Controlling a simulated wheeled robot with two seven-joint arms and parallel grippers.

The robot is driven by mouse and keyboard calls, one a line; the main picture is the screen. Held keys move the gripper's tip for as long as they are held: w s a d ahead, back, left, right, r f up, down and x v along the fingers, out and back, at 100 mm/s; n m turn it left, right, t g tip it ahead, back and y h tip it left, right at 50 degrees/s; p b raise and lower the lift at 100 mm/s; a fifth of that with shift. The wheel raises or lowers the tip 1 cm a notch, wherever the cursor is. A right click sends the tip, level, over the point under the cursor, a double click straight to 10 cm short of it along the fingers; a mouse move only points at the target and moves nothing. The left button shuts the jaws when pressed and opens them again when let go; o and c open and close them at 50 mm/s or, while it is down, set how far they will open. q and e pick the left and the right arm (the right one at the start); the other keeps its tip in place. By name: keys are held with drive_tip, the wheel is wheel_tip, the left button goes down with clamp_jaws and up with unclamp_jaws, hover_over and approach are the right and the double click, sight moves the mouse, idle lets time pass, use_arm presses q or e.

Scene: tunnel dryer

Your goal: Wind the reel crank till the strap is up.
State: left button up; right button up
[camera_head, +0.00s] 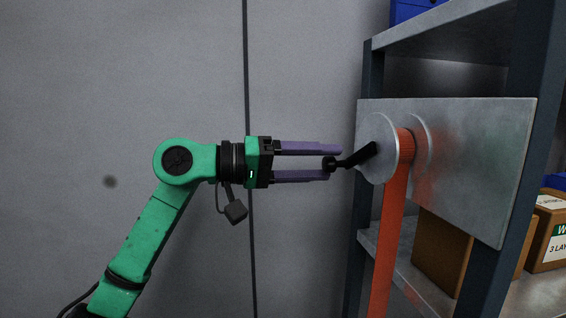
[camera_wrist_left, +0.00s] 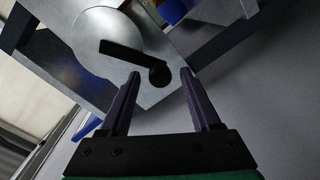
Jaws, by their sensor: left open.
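The reel (camera_head: 378,150) is a grey metal drum on a metal plate on the shelf frame. An orange strap (camera_head: 387,240) hangs down from it. The black crank (camera_head: 357,156) points left and slightly down from the hub, with a round knob (camera_head: 330,164) at its end. My left gripper (camera_head: 334,163) is open, its purple fingers reaching right, one above and one below the knob in the head view. In the left wrist view the knob (camera_wrist_left: 159,74) shows between and just ahead of the fingertips (camera_wrist_left: 161,73). I cannot tell whether the fingers touch it. My right gripper is out of view.
The metal plate (camera_head: 480,170) is fixed to a dark shelf upright (camera_head: 515,140). Cardboard boxes (camera_head: 547,235) stand on the lower shelf, and a blue bin (camera_head: 412,10) is on the top. The grey wall on the left is clear.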

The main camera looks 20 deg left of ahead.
use_arm(q)
drive_tip(key=b+v, duration=0.2)
drive_tip(key=v, duration=1.2)
drive_tip(key=shift+s+a, duration=0.15)
drive_tip(key=shift+a, duration=0.1)
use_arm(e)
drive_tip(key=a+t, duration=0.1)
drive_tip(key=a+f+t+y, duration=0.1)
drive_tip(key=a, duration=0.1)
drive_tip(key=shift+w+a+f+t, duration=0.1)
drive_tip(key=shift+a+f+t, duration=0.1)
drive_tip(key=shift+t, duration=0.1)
